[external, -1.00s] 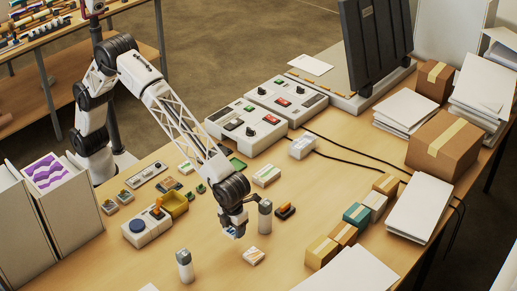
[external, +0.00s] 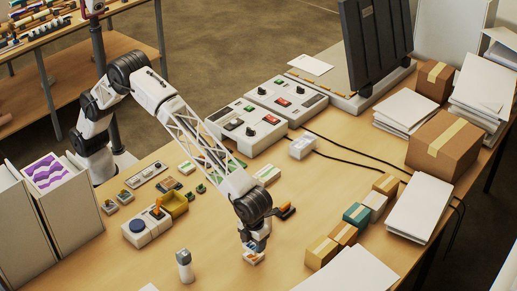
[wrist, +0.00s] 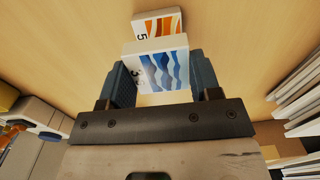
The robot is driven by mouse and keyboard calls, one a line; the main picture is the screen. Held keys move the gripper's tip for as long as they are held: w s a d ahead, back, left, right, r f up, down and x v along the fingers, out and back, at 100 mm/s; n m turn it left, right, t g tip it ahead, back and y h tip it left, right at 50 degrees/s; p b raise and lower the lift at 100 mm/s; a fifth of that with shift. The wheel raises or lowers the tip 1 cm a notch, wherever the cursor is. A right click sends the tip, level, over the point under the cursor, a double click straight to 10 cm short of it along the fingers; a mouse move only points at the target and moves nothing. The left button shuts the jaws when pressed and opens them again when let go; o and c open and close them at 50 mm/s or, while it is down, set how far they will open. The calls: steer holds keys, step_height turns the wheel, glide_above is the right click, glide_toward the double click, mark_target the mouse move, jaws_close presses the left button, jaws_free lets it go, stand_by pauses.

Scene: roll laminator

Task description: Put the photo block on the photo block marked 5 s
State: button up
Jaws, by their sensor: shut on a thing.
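My gripper (wrist: 157,82) is shut on a white photo block with blue wave stripes, marked 3 (wrist: 160,70). Its two dark blue fingers press the block's left and right sides. A second photo block, white with orange stripes and marked 5 (wrist: 158,22), lies just beyond the held block in the wrist view, partly covered by it. In the external view the gripper (external: 255,246) is low over the front middle of the table, above the block marked 5 (external: 254,258). I cannot tell whether the two blocks touch.
A grey-and-white cylinder (external: 184,265) stands to the left of the gripper. Small cartons (external: 322,252) stand to its right, with a stack of white sheets (external: 420,205) behind them. A white sheet (external: 350,270) lies at the front right. The wood table is clear around the block.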

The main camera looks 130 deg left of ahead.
mark_target(254, 249)
steer(key=shift+f, duration=1.75)
steer(key=shift+f, duration=0.1)
steer(key=o, duration=0.9)
steer(key=shift+f, duration=0.1)
step_height(254, 249, up, 12)
steer(key=shift+r, duration=0.15)
steer(key=shift+s+r, duration=0.1)
